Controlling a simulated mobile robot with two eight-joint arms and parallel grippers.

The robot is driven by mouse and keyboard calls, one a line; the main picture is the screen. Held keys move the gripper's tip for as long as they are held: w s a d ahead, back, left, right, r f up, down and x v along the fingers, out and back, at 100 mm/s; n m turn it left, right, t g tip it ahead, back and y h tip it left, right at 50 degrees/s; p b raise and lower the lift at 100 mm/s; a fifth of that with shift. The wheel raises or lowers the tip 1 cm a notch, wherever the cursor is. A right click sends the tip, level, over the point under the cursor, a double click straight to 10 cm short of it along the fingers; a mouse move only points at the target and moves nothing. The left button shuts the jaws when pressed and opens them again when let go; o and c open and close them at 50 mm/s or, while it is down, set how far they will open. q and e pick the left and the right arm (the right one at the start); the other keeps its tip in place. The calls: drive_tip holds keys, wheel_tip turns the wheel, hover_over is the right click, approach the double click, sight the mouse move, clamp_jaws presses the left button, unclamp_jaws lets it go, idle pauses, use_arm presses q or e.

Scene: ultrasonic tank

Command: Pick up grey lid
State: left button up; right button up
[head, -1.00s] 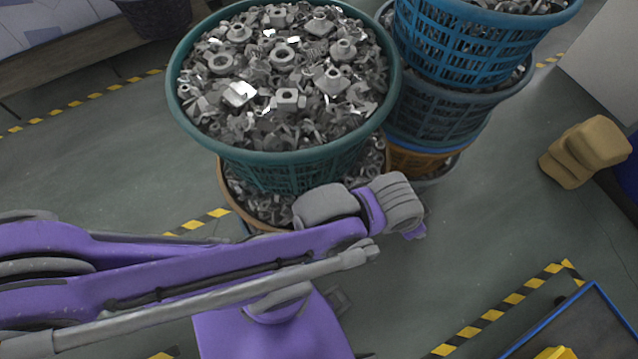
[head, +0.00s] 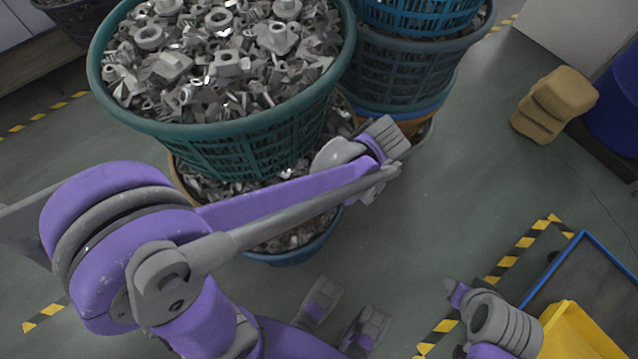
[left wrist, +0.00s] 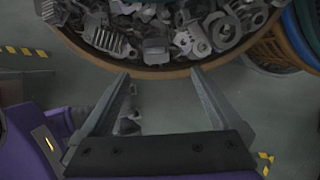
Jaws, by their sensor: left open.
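I cannot make out a grey lid in either view. In the left wrist view my left gripper (left wrist: 160,74) is open. Its two grey fingers are spread wide with nothing held between them. Their tips point toward the brown-orange rim of a basket of metal parts (left wrist: 165,70), with floor showing below the rim. In the head view my left arm crosses in front of the basket stack. I cannot tell for sure which purple and grey parts low in that view belong to the left gripper.
A teal basket (head: 225,145) full of metal parts stands on other baskets. Blue baskets (head: 400,75) are stacked behind it. Tan stacked blocks (head: 550,105) and a blue barrel (head: 615,105) are at right. A yellow bin (head: 580,335) sits lower right. Floor between is clear.

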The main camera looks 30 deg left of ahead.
use_arm(q)
drive_tip(key=x, duration=0.4)
drive_tip(key=shift+f+b, duration=0.2)
drive_tip(key=shift+b, duration=0.2)
drive_tip(key=x, duration=0.3)
drive_tip(key=b+x, duration=0.1)
drive_tip(key=x, duration=0.1)
drive_tip(key=shift+s+a, duration=0.25)
drive_tip(key=shift+s, duration=0.05)
drive_tip(key=c, duration=1.5)
drive_tip(key=shift+r, duration=0.1)
